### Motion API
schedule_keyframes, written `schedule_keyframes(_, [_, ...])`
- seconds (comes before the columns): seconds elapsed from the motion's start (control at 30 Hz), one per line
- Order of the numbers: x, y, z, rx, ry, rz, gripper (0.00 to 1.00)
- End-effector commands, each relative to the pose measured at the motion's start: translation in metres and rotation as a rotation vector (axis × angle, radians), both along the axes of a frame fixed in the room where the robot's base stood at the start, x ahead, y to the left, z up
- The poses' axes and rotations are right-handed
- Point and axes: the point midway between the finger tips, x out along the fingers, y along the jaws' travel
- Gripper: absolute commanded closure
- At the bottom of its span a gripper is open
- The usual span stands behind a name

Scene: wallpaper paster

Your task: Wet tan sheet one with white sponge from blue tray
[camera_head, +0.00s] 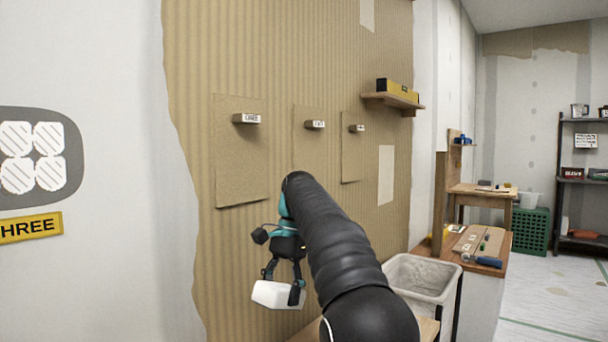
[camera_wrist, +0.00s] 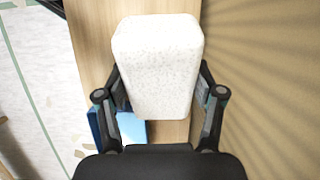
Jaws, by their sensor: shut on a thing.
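My gripper (camera_head: 283,281) is shut on a white sponge (camera_head: 274,295), which hangs in front of the ribbed wall, below the tan sheets. In the wrist view the speckled sponge (camera_wrist: 158,60) sits between both fingers. Three tan sheets hang on the wall: a large left one (camera_head: 240,165), a middle one (camera_head: 307,150) and a right one (camera_head: 352,155). Each has a small block with a label near its top; the lettering is too small to read surely. The blue tray (camera_wrist: 132,131) shows partly below the sponge in the wrist view, mostly hidden by the gripper.
A wooden shelf (camera_head: 392,101) with a yellow-black object juts from the wall at upper right. A grey bin (camera_head: 425,275) stands right of my arm. A wooden bench (camera_head: 500,240) with tools is beyond it. The floor at far right has free room.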

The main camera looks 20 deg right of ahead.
Motion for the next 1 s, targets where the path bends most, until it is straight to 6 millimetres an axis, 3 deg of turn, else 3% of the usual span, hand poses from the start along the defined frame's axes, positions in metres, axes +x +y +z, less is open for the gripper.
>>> schedule_keyframes(0.43, [0.012,-0.002,0.050,0.294,0.124,-0.514,0.69])
schedule_keyframes(0.67, [0.017,-0.007,0.086,0.522,0.126,-0.820,0.69])
schedule_keyframes(0.83, [0.021,-0.014,0.122,0.736,0.080,-1.060,0.69])
schedule_keyframes(1.0, [0.026,-0.030,0.172,0.985,-0.027,-1.279,0.69])
